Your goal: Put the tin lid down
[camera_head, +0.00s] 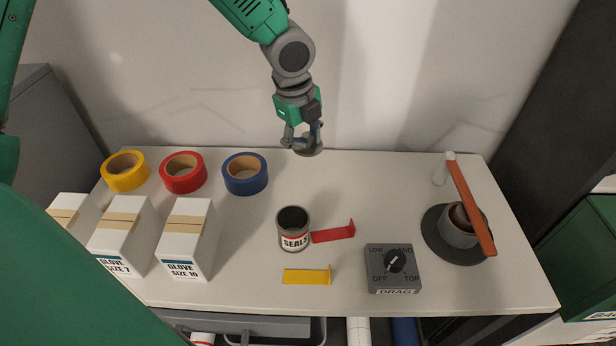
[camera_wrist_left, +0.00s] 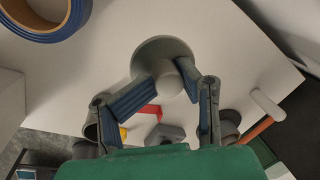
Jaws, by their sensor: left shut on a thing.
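My left gripper (camera_head: 304,140) is shut on the knob of the grey round tin lid (camera_head: 309,151). In the head view the lid appears over the back edge of the bench, apart from the tin; its exact height is hard to tell. In the left wrist view the fingers (camera_wrist_left: 166,80) close around the knob, and the lid's disc (camera_wrist_left: 160,49) shows beyond them. The grey tin (camera_head: 294,243), labelled SEALS, stands upright and open on the bench, nearer the front than the lid. My right gripper is not in view.
On the bench (camera_head: 340,185) are yellow (camera_head: 109,181), red (camera_head: 167,181) and blue (camera_head: 231,184) tape rolls, white glove boxes (camera_head: 184,245), red (camera_head: 336,234) and yellow (camera_head: 304,277) brackets, a DRAG dial box (camera_head: 376,279) and a grey pot (camera_head: 456,237) with an orange-handled tool (camera_head: 471,205). The back middle-right is clear.

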